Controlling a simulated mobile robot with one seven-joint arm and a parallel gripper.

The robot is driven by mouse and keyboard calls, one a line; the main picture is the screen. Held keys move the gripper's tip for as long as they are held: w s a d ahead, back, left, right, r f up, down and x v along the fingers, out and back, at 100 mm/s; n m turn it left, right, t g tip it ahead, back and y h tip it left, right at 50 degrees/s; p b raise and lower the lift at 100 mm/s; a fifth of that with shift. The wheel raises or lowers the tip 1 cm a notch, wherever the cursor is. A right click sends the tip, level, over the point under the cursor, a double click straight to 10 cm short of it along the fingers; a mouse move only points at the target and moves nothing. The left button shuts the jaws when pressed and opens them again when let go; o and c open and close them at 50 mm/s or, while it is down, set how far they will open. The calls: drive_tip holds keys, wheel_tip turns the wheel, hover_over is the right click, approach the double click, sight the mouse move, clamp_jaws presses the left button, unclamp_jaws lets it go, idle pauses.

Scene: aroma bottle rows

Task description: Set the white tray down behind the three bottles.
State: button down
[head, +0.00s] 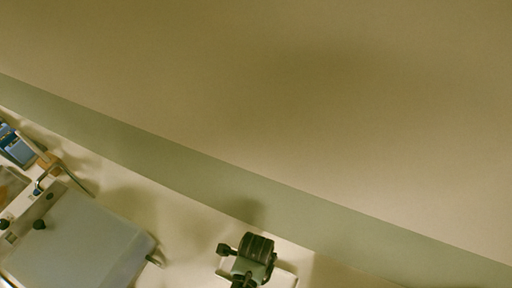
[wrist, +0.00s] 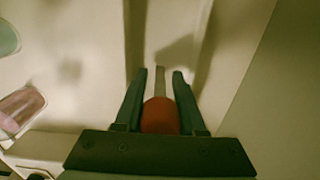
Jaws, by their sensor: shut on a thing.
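The white tray (head: 286,278) shows only in part at the bottom edge of the head view, beneath my gripper (head: 250,277). In the wrist view my gripper (wrist: 158,75) is shut on a thin pale strip (wrist: 160,76), which looks like the tray's rim. A rounded red-orange thing (wrist: 160,115) shows between the finger bases; I cannot tell what it is. At the left of the wrist view are a pink glassy shape (wrist: 20,108) and a greenish one (wrist: 8,38), perhaps bottles, both cut off. I cannot make out three bottles in either view.
A large grey-topped device (head: 75,240) with dark knobs stands at the left of the head view. Blue items (head: 18,147) lie beyond it. A plain wall (head: 300,100) with a greenish band (head: 200,165) runs behind. Pale counter (head: 170,215) lies clear between device and gripper.

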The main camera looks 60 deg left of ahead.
drive_tip(key=shift+f, duration=0.15)
drive_tip(key=shift+f, duration=0.2)
drive_tip(key=c, duration=0.5)
unclamp_jaws()
drive_tip(key=shift+r, duration=0.1)
wheel_tip(320, 180, up, 11)
drive_tip(key=shift+r, duration=0.65)
